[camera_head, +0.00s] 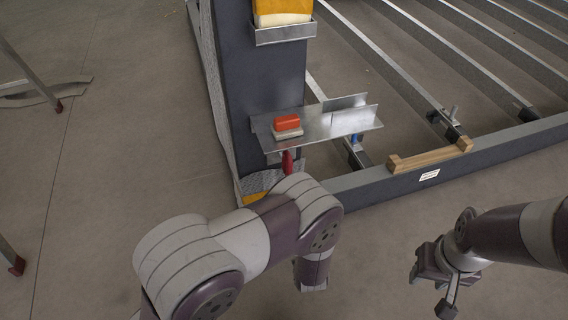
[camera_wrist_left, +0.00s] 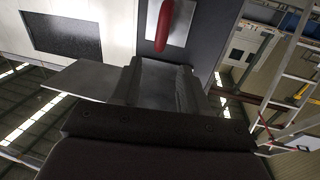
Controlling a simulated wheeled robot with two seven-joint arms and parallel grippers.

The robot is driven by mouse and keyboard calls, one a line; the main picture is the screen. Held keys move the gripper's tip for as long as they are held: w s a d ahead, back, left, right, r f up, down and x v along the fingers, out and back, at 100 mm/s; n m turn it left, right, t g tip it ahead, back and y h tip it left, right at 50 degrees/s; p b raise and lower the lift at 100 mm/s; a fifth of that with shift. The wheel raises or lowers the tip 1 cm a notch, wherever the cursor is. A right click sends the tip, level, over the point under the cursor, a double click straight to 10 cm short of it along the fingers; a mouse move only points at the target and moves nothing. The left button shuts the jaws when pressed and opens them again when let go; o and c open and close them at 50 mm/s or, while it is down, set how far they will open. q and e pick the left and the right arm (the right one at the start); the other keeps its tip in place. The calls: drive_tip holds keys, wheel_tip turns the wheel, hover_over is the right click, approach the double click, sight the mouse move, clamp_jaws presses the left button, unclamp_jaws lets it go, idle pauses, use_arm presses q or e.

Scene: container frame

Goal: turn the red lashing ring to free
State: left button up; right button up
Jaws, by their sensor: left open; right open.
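The red lashing ring (camera_head: 288,162) shows as a narrow red piece below a metal shelf on the dark post, just beyond my left arm, which hides what lies below it. In the left wrist view a rounded red piece (camera_wrist_left: 175,27) lies against a pale plate on the dark post, above and beyond the jaws. My left gripper (camera_wrist_left: 158,82) is open there, with no red piece between its jaws. In the head view its jaws cannot be made out behind the arm. My right gripper (camera_head: 436,285) is open and empty over the floor at lower right.
The metal shelf (camera_head: 345,124) juts from the post (camera_head: 262,80) and carries a red-and-white block (camera_head: 287,125). A tray above holds a yellow-and-white item (camera_head: 283,12). A wooden block (camera_head: 430,157) sits on the frame's dark beam (camera_head: 376,188).

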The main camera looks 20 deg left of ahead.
sight(290, 165)
use_arm(q)
drive_tip(key=b+x, duration=0.4)
drive_tip(key=x, duration=0.8)
drive_tip(key=shift+b, duration=0.35)
drive_tip(key=shift+w+r, duration=0.2)
drive_tip(key=shift+w, duration=0.15)
